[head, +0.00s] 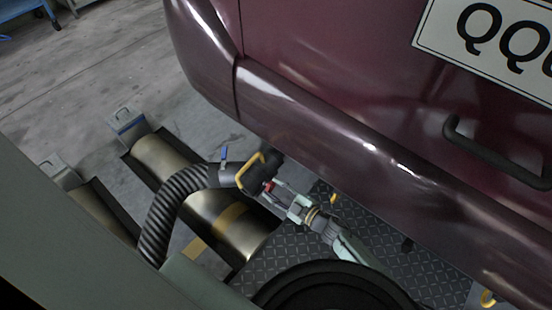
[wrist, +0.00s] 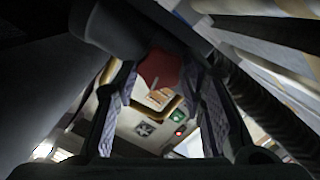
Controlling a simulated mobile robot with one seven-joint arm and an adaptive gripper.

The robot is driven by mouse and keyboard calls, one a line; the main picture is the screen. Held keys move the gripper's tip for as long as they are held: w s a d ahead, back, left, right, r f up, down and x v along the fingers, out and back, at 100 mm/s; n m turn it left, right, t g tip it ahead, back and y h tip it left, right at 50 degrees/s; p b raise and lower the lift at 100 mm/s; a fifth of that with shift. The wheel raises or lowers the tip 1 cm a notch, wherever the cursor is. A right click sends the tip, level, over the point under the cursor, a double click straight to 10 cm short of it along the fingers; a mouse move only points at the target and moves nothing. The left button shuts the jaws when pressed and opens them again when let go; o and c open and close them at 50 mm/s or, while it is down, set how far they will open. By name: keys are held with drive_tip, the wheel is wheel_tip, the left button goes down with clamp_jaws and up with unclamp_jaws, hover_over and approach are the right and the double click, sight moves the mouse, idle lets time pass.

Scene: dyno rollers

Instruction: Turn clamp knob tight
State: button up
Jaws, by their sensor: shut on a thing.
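The red clamp knob (head: 269,186) sits on the side of a dark hose nozzle (head: 262,176) with a yellow handle (head: 247,165), just below the car's rear bumper. In the wrist view the red knob (wrist: 160,68) shows between the finger pads, with a pale mark on its face. My gripper (head: 276,189) reaches in from the lower right, with its fingertips at the knob. In the wrist view my gripper (wrist: 162,88) is shut on the knob, one finger on each side. The clamp's inner parts are hidden.
A ribbed black hose (head: 170,210) with a blue lever (head: 223,157) runs down left from the nozzle. Metal rollers (head: 160,165) lie in the floor. The maroon car (head: 330,120) is close above my arm. Dark treaded plate (head: 385,260) lies below.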

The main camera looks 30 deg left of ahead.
drive_tip(key=o, duration=1.2)
drive_tip(key=shift+c, duration=0.2)
drive_tip(key=s+d+r, duration=0.1)
drive_tip(key=s+d, duration=0.1)
drive_tip(key=d, duration=0.9)
drive_tip(key=shift+d+r, duration=0.2)
drive_tip(key=shift+d, duration=0.2)
